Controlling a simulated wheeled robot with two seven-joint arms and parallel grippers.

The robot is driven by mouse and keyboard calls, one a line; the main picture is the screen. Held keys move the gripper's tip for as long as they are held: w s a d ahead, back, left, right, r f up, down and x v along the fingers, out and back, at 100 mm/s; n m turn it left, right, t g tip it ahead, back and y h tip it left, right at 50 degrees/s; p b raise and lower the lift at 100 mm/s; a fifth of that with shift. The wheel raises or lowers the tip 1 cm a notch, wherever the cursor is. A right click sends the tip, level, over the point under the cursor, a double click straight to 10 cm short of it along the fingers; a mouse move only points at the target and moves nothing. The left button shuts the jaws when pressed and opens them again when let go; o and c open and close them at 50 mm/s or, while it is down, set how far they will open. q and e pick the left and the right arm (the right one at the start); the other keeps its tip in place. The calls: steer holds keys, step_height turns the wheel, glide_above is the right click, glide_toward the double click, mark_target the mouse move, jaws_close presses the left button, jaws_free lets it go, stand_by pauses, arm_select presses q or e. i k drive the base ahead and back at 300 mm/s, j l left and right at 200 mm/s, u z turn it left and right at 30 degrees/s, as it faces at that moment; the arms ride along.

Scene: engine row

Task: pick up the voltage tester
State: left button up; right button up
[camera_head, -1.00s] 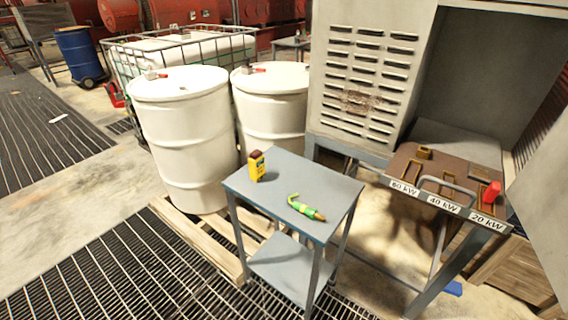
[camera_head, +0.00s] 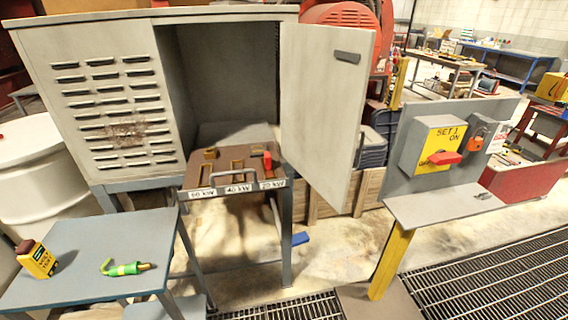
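Two small tools lie on the blue-grey side table (camera_head: 95,250) at the lower left. One is a yellow block with a dark brown top and dark lettering (camera_head: 37,258); it stands upright near the table's left edge, and its lettering seems to name it as the voltage tester. The other is a green tool with a hooked end and an orange tip (camera_head: 126,268), lying flat to its right. The two are apart. Neither of my grippers is in view.
An open grey cabinet (camera_head: 105,100) stands behind the table, its door (camera_head: 325,110) swung out to the right. Its brown switch panel (camera_head: 235,168) carries kW labels. A yellow-fronted switch box (camera_head: 437,148) stands on a post at right. A white drum (camera_head: 40,175) is at left.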

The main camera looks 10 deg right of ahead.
mark_target(34, 257)
steer(key=u, duration=1.45)
